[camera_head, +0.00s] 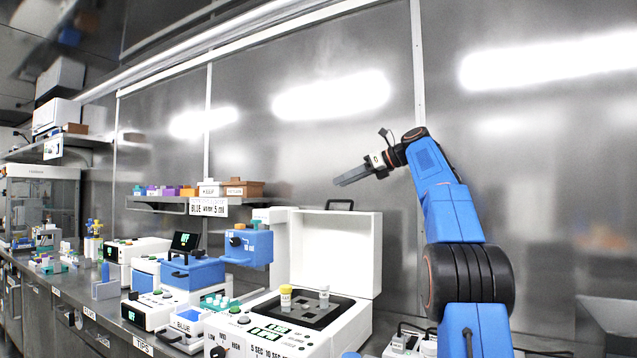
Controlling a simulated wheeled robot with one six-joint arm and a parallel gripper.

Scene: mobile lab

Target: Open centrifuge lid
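A white machine (345,335) that looks like the centrifuge stands on the bench at lower centre. Its white lid (330,245) is upright at the back, tilted open, with a dark handle (340,203) on its top edge. My gripper (350,179) is high above the lid, in front of the metal wall, pointing left. It touches nothing that I can see. Its fingers overlap from this side, so their gap is hidden.
Blue devices (250,247) and a small white device (155,310) crowd the bench to the left. A shelf (158,204) with coloured boxes hangs behind them. A small white rack (410,342) is right of the machine. The air around my gripper is clear.

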